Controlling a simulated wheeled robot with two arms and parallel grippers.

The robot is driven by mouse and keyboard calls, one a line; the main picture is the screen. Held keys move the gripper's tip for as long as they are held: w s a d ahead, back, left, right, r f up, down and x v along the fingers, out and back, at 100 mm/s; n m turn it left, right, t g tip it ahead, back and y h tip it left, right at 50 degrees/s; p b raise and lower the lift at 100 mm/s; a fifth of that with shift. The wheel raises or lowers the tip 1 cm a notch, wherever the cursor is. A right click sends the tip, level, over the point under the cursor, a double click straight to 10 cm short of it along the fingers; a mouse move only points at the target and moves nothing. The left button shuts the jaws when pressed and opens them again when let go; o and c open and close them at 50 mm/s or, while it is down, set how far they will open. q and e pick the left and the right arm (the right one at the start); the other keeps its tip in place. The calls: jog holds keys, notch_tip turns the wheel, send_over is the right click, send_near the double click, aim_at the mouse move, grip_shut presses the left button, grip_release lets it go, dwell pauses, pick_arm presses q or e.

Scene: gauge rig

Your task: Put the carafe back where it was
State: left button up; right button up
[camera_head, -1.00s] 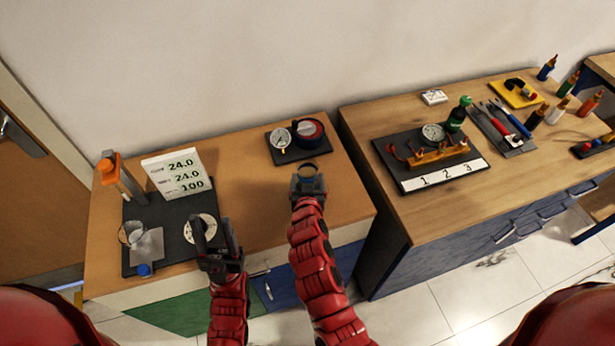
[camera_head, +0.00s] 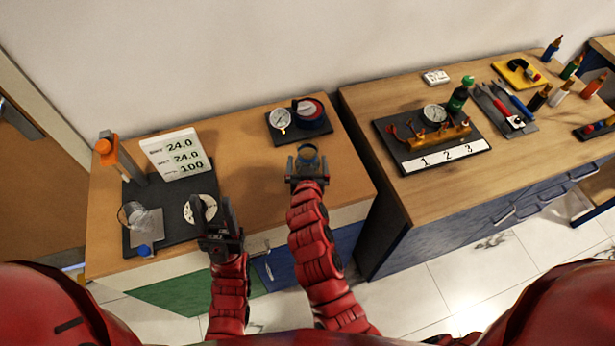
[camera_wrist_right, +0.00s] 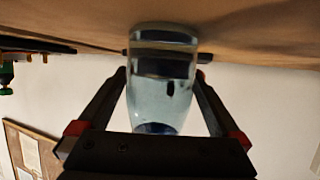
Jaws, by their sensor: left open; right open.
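A clear bluish glass vessel, which looks like the carafe (camera_wrist_right: 162,85), stands between the fingers of my right gripper (camera_wrist_right: 165,95) in the right wrist view, where the picture is upside down. Its base seems to meet the wooden table. In the head view its round rim (camera_head: 308,152) shows just beyond my right gripper (camera_head: 306,168). The right fingers are open on either side of it. My left gripper (camera_head: 217,215) is open and empty over the right part of the dark left mat, beside a white disc (camera_head: 200,207).
A gauge pad (camera_head: 290,133) lies behind my right gripper. A second bench (camera_head: 405,210) with a gauge board stands to the right, across a gap.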

jog(key=b+v, duration=0.3)
jog(key=v, duration=0.6)
jog(key=shift+s, duration=0.4)
jog(key=shift+s+r, duration=0.25)
jog(key=shift+s, duration=0.15)
